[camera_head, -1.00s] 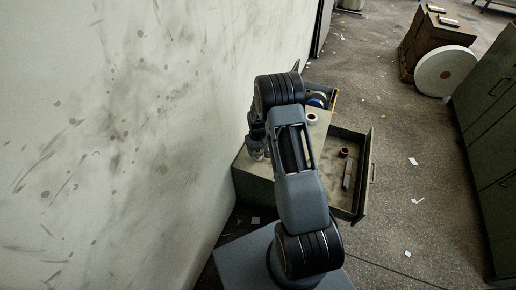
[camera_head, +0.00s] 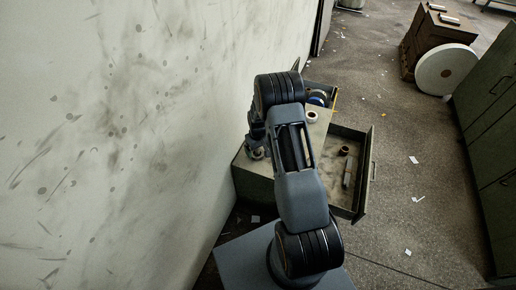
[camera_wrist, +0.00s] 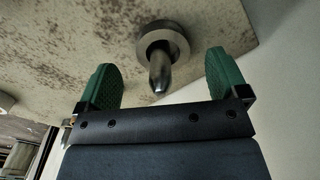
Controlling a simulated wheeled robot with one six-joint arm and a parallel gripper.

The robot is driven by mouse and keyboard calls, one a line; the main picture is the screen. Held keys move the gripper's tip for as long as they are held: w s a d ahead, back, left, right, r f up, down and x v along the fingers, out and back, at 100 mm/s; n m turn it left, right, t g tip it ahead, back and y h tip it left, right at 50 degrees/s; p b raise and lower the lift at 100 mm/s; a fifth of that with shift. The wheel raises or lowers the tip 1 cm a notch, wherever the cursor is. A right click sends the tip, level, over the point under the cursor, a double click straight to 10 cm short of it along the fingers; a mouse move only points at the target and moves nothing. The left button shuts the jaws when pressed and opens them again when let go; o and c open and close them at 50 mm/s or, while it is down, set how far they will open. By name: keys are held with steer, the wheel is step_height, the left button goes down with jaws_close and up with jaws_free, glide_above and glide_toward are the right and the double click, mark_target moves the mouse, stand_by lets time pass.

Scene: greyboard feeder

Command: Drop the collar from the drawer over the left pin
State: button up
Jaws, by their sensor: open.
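In the wrist view a grey metal collar (camera_wrist: 163,42) sits around the base of an upright pin (camera_wrist: 160,72) with a tapered tip. It appears to lie against the speckled top of the cabinet. My gripper (camera_wrist: 162,62) is open, its two green fingers apart on either side of the pin and collar, with nothing held. In the head view the collar (camera_head: 256,154) shows at the cabinet's left edge, near the wall. My gripper there is mostly hidden by my arm. The open drawer (camera_head: 364,190) holds a brown ring (camera_head: 344,151) and a grey block (camera_head: 347,174).
A pale ring (camera_head: 311,117) stands on the cabinet top (camera_head: 262,178). A second open drawer with a blue item (camera_head: 317,97) lies behind it. The stained wall (camera_head: 150,110) is close on the left.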

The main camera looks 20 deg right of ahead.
step_height(320, 180, up, 14)
steer(key=p, duration=0.3)
steer(key=shift+f, duration=0.1)
stand_by(0.7)
